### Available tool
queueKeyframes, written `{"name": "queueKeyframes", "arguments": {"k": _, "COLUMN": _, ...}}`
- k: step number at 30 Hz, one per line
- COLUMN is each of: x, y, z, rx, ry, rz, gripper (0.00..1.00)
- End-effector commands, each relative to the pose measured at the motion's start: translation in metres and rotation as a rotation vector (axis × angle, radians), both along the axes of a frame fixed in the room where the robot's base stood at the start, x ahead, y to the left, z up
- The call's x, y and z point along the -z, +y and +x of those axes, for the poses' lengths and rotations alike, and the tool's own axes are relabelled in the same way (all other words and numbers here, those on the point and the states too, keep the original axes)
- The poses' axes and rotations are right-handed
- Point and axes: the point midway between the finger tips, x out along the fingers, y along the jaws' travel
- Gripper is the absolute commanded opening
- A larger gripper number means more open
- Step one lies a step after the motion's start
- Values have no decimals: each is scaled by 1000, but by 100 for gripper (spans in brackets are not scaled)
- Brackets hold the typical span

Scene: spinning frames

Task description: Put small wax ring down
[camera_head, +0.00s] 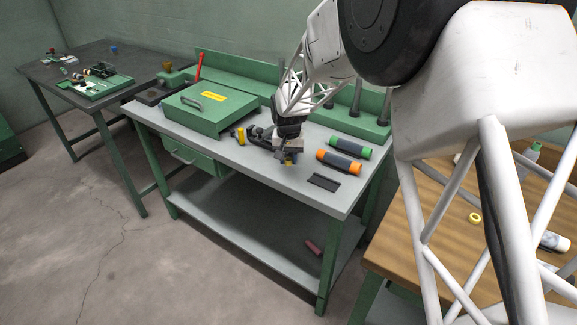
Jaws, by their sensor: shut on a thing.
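My gripper (289,158) is over the grey top of the green workbench (225,142), left of the orange-ended tube. It is shut on a small yellow piece (289,163), which I take to be the small wax ring. Only a bit of it shows between the jaws, and its ring shape cannot be made out. It is close to the bench top; I cannot tell whether it touches. Another yellow ring (475,218) lies on the wooden table at the right.
An orange-ended tube (339,162), a green-ended tube (351,147) and a dark flat plate (323,182) lie right of my gripper. The bench's front strip is clear.

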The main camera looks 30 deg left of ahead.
Motion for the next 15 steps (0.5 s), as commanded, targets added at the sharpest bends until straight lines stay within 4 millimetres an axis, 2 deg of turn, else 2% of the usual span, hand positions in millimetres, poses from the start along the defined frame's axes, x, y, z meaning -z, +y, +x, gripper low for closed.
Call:
{"name": "queueKeyframes", "arguments": {"k": 5, "x": 4, "y": 0, "z": 0, "rx": 0, "ry": 1, "rz": 0, "gripper": 9}}
{"name": "queueKeyframes", "arguments": {"k": 15, "x": 33, "y": 0, "z": 0, "rx": 0, "ry": 0, "rz": 0, "gripper": 9}}
